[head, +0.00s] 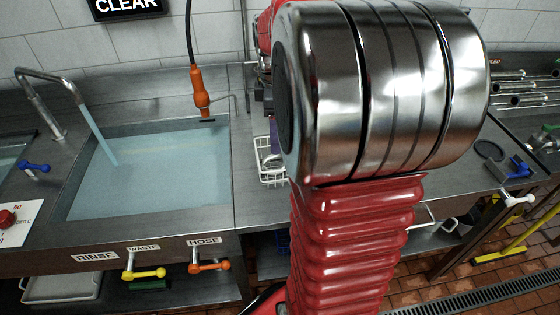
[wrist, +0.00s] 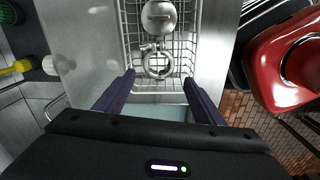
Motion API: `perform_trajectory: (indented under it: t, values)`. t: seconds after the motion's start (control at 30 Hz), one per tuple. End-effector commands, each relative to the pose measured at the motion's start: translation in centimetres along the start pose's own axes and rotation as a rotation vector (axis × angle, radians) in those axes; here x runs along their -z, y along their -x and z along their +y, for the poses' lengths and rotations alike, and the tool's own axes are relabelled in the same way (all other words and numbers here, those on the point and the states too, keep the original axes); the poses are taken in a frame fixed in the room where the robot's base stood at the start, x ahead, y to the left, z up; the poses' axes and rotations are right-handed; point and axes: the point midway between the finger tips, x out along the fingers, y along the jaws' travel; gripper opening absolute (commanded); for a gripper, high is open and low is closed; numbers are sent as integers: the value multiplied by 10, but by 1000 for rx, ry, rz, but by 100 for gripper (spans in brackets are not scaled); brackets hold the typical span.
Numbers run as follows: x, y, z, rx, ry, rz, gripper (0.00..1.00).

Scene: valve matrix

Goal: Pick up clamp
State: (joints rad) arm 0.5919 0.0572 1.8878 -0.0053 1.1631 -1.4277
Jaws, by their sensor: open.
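A silvery ring-shaped clamp (wrist: 148,57) with a small side fitting lies in a wire basket (wrist: 184,45) in the wrist view. My gripper (wrist: 159,77) is open, with its two dark purple fingers apart on either side below the ring. The ring lies just beyond the line between the fingertips, and nothing is between the jaws. In the head view my arm covers most of the gripper. Only a bit of purple finger shows above the white wire basket (head: 271,175).
A rounded metal part (wrist: 158,17) sits beyond the clamp in the basket. The basket's wire walls stand close around both. A water-filled sink (head: 150,165) lies left of the basket, with an orange hose nozzle (head: 201,92) hanging over its back edge. Metal tubes (head: 525,90) lie at right.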

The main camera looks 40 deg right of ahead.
Motion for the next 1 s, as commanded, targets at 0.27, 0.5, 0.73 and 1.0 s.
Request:
perform_trajectory:
  t: [0.27,0.5,0.73,1.0]
  values:
    - [0,-44,0,2,0,0,63]
    - [0,-57,0,-1,-1,0,63]
    - [0,-57,0,-1,-1,0,63]
    - [2,-79,1,3,-1,0,63]
